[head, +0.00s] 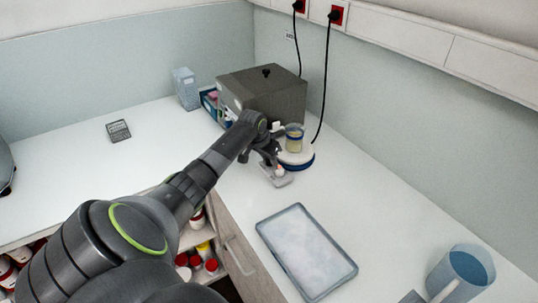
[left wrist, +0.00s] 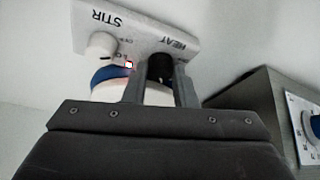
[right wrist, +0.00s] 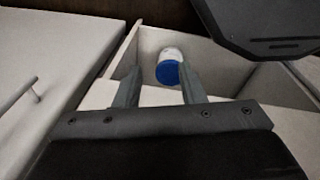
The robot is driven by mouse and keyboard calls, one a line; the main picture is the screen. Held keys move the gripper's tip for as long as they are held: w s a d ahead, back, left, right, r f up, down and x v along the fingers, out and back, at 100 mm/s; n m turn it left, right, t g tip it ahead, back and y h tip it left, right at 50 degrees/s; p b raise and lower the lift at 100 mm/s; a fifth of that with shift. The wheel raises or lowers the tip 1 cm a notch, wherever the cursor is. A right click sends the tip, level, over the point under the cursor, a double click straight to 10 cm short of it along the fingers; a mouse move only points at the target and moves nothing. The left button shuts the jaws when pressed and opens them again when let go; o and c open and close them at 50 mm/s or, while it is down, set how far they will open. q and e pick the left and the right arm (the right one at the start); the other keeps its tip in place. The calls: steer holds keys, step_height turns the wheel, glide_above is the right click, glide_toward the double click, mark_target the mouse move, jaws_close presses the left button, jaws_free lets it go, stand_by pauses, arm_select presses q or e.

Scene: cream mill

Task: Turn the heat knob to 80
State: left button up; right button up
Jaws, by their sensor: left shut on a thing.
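The hotplate stirrer (head: 298,160) stands on the bench with its control panel (left wrist: 130,28) marked STIR and HEAT. The dark heat knob (left wrist: 160,68) is under the HEAT label in the left wrist view. My left gripper (left wrist: 158,84) has its two fingers on either side of this knob and is shut on it. The knob's pointer and its setting are hidden or too small to read. The white stir knob (left wrist: 101,45) is beside it. My right gripper (right wrist: 160,88) is open and empty, away from the stirrer.
A beaker (head: 294,138) stands on the stirrer plate. A grey box-shaped device (head: 265,92) is close behind it. A tray (head: 305,250) and a blue jug (head: 463,272) are on the bench in front. A blue-capped jar (right wrist: 168,70) lies beyond my right fingers.

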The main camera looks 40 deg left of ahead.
arm_select(q)
steer(key=m+h, duration=0.1)
steer(key=m, duration=0.1)
steer(key=shift+a+m+b, duration=0.1)
steer(key=shift+m+b, duration=0.25)
steer(key=shift+m, duration=0.05)
steer(key=shift+w+m+h+b, duration=0.1)
steer(key=shift+m+h+b, duration=0.75)
steer(key=shift+m, duration=0.95)
steer(key=shift+a+r, duration=0.1)
steer(key=o, duration=1)
steer(key=b+v, duration=0.1)
steer(key=v, duration=0.4)
steer(key=b+v, duration=0.1)
steer(key=v, duration=0.5)
steer(key=b+v, duration=0.1)
steer(key=v, duration=0.5)
steer(key=shift+w+r+b, duration=0.25)
steer(key=shift+r+b, duration=0.05)
